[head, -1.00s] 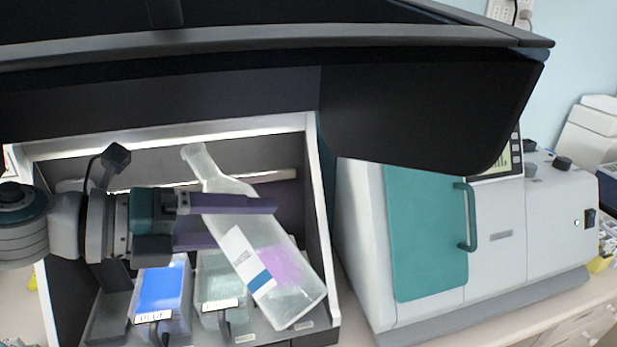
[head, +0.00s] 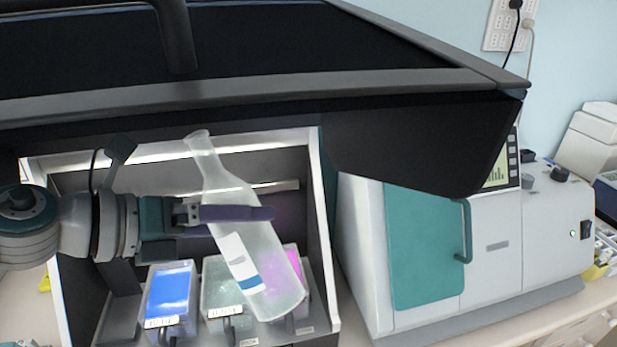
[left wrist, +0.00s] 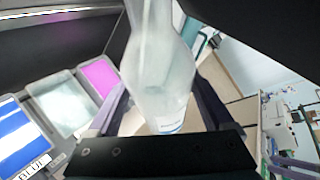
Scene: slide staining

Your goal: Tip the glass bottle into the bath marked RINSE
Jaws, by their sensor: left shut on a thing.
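The clear glass bottle (head: 272,275), with a white and blue label, is held in my left gripper (head: 262,222), whose fingers are shut around its body. In the head view the bottle leans, neck to the upper left and base to the lower right. It also fills the middle of the left wrist view (left wrist: 158,70). Behind its lower part are a blue bath (head: 170,290), a clear bath (head: 218,277) and a magenta bath (head: 293,258), partly hidden. The blue bath's tag reads BLUE in the left wrist view. I cannot read RINSE on any tag.
The baths stand inside a lit cabinet with a white right side wall (head: 322,230) and a dark hood (head: 420,135) above. A grey machine with a teal door (head: 425,250) stands to the right on the counter.

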